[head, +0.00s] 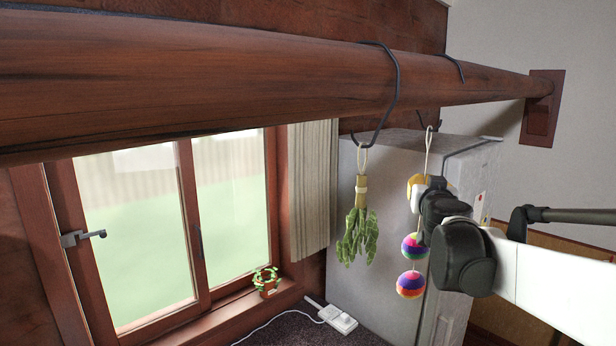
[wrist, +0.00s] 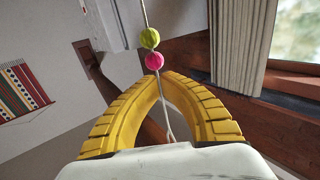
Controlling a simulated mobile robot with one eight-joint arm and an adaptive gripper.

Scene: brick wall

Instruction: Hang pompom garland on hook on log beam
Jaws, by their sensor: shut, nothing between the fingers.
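The log beam (head: 200,75) runs across the top of the head view. A dark wire hook (head: 421,120) hangs from it at the right, its bottom partly hidden. The pompom garland (head: 411,284) hangs below, its bright striped balls showing. Its pale cord (head: 429,146) reaches up to this hook; I cannot tell if the loop is around it. My gripper (head: 416,186) is below the hook beside the cord. In the wrist view its yellow fingertips (wrist: 164,76) meet, with the garland cord (wrist: 169,120) crossing them and green and pink pompoms (wrist: 152,50) beyond.
A nearer wire hook (head: 394,95) holds a dried herb bundle (head: 357,235) left of the garland. A pale cabinet (head: 365,280) stands behind. A woven hanging (wrist: 22,88) shows in the wrist view.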

